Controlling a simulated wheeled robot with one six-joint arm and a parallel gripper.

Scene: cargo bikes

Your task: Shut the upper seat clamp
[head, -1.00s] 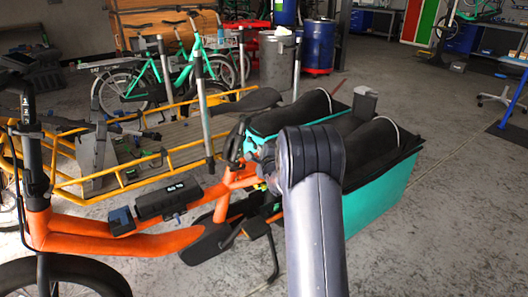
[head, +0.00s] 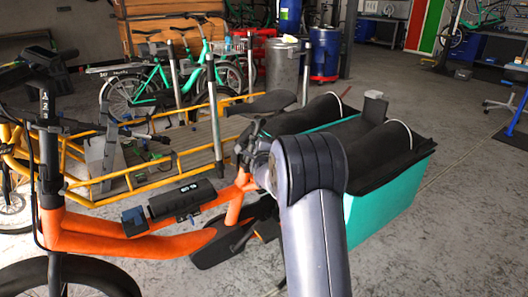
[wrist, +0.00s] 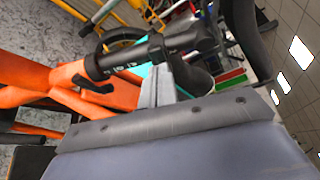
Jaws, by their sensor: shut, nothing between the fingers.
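The orange bike's frame (head: 142,240) runs across the left of the head view; it also fills the left of the wrist view (wrist: 68,90). Its black seat post with pale markings (wrist: 130,58) slants across the wrist view. A dark collar with a short black lever (wrist: 97,86) sits where the post meets the orange frame. A thicker dark collar (wrist: 168,45) sits further up the post, toward the saddle; its lever state is unclear. My gripper (wrist: 155,84) is shut and empty, its grey fingertips close under the post; contact cannot be told. My arm hides it in the head view.
A teal cargo box (head: 390,195) with black covers stands right of my arm. A yellow cargo bike (head: 165,165) stands just behind the orange one. A dark saddle (wrist: 248,35) is at the wrist view's top. Open floor lies to the right.

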